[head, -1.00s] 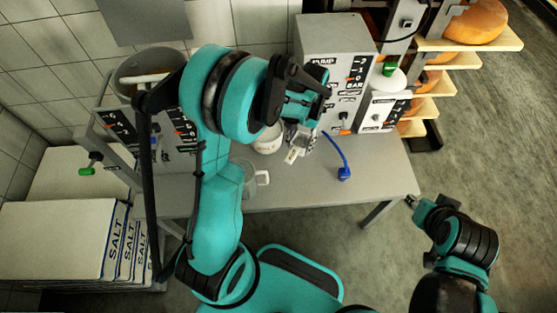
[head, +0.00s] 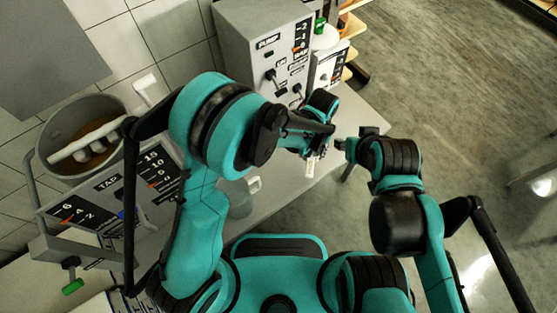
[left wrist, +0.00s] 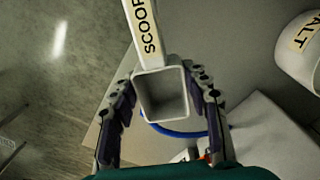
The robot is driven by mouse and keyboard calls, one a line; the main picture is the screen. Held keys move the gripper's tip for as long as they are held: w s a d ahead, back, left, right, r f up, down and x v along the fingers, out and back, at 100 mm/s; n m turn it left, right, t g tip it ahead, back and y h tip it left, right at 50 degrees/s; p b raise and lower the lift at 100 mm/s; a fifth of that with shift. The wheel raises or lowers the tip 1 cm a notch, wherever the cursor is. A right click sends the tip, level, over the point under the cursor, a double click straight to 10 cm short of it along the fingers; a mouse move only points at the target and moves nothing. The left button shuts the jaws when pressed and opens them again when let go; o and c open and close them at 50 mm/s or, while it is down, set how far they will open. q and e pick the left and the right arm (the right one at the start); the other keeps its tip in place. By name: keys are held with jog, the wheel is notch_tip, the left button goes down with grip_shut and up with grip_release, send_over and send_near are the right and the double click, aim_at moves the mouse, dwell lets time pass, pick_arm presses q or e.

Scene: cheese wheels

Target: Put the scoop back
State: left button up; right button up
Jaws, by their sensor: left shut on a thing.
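The white scoop (left wrist: 160,95), with a SCOOP label on its handle, is between the fingers of my left gripper (left wrist: 163,103) in the left wrist view. That gripper is shut on its square cup, and the handle points up in that picture. In the head view the scoop (head: 311,167) shows as a small pale strip below my left gripper (head: 308,148), above the table. A white container (left wrist: 300,48) labelled SALT stands at the right of the wrist view, apart from the scoop. My right gripper (head: 342,145) is close to the right of the left one; its jaws are too small to read.
A grey PUMP box (head: 262,45) stands at the back of the table (head: 365,108). A vat (head: 83,135) with white bars on it is at the left, beside a TAP panel (head: 110,197). A clear jug (head: 238,196) is partly behind my left arm. Open floor lies to the right.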

pick_arm(q)
jog(key=b, duration=0.4)
send_over(279, 163)
notch_tip(279, 163, down, 7)
jog(key=shift+a, duration=0.1)
jog(key=shift+f+b, duration=1)
jog(key=shift+f, duration=0.9)
jog(key=shift+f, duration=0.2)
jog(key=o, duration=1.1)
jog(key=shift+o, duration=0.2)
jog(key=shift+r, duration=0.25)
notch_tip(279, 163, up, 12)
jog(key=p, duration=0.5)
